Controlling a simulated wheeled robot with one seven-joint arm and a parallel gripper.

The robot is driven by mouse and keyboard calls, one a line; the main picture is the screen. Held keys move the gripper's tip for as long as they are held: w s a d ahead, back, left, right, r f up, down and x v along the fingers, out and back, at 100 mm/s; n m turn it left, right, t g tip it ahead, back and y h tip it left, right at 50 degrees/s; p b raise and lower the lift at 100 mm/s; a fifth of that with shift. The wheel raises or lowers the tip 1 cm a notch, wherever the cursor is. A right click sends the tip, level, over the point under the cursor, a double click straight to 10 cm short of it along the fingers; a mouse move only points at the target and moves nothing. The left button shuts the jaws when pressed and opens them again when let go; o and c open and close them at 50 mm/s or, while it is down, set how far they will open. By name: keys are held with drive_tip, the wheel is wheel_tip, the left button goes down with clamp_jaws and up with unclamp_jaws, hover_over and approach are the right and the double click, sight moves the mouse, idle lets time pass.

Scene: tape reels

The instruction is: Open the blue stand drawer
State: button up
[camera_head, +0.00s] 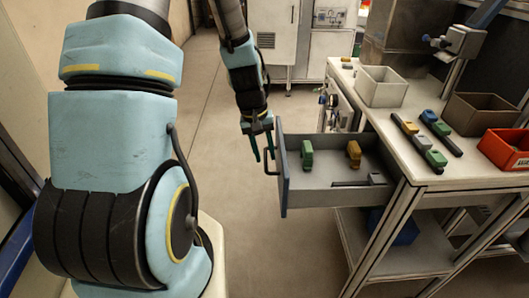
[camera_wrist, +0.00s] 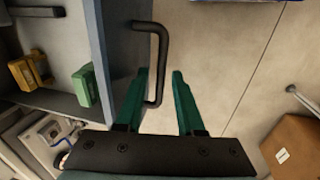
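The blue stand drawer (camera_head: 283,178) is pulled out from the left side of the workbench, its inside showing. Its blue-grey front also shows in the wrist view (camera_wrist: 117,40). A dark bar handle (camera_wrist: 160,50) stands out from that front. My gripper (camera_wrist: 160,75) is at the handle, with its green fingers apart. The lower end of the handle lies between the fingers, nearer the left one; I cannot tell if they touch. In the head view my gripper (camera_head: 262,157) hangs just left of the drawer front.
Inside the drawer are a green block (camera_head: 307,155), a yellow block (camera_head: 354,153) and a dark bar. The bench top (camera_head: 400,120) holds a beige bin (camera_head: 382,87), a brown bin (camera_head: 480,113) and a red bin (camera_head: 508,149). Floor left of the drawer is clear. A cardboard box (camera_wrist: 293,145) shows in the wrist view.

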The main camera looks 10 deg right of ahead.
drive_tip(key=shift+o, duration=0.3)
drive_tip(key=shift+r, duration=0.1)
drive_tip(key=shift+r, duration=0.2)
wheel_tip(320, 180, up, 10)
drive_tip(key=a+b, duration=0.1)
drive_tip(key=a, duration=0.1)
drive_tip(key=shift+w, duration=0.1)
drive_tip(key=s+a+t+y, duration=0.1)
drive_tip(key=s+a, duration=0.2)
drive_tip(key=a, duration=0.4)
drive_tip(key=s+a+r+t+y, duration=0.1)
drive_tip(key=s+a, duration=0.2)
drive_tip(key=a, duration=0.4)
idle(0.4)
